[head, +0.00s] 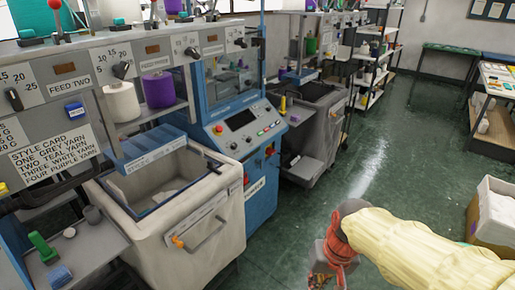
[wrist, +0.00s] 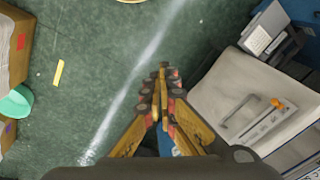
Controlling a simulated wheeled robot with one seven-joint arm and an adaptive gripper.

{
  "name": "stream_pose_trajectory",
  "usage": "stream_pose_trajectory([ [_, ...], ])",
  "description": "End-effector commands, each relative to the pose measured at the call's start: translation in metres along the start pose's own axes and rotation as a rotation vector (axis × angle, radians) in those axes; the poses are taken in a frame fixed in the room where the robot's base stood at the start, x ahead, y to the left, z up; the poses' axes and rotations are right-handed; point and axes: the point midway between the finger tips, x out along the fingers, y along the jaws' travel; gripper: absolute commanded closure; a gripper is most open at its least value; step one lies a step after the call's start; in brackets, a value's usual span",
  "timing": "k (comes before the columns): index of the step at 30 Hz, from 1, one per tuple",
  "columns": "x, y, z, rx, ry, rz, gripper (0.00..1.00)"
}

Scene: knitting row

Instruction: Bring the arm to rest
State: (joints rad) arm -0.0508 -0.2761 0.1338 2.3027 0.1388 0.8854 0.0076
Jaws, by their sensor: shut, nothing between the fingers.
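My gripper (wrist: 162,72) points down over the green floor (wrist: 95,60) in the wrist view. Its two fingers meet at the tips, and nothing shows between them. In the head view my arm, in a cream sleeve, reaches in from the lower right. My gripper (head: 322,270) hangs at its end over open floor, right of the grey bin and partly cut by the bottom edge.
A grey bin (head: 180,240) stands at a blue machine (head: 240,135) on the left; the bin is also right of my gripper in the wrist view (wrist: 235,85). A cardboard box (head: 490,225) stands at the right. The aisle floor beyond is clear.

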Motion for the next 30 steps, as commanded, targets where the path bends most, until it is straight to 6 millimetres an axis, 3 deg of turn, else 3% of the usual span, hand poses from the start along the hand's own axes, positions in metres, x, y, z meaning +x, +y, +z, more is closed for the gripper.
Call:
stream_pose_trajectory([
  [7, -0.054, 0.032, 0.046, -0.076, 0.170, 0.093, 1.00],
  [15, -0.104, 0.035, 0.061, -0.074, 0.360, 0.103, 1.00],
  [20, -0.115, 0.036, 0.063, -0.069, 0.398, 0.102, 1.00],
  [30, -0.115, 0.036, 0.062, -0.066, 0.399, 0.102, 1.00],
])
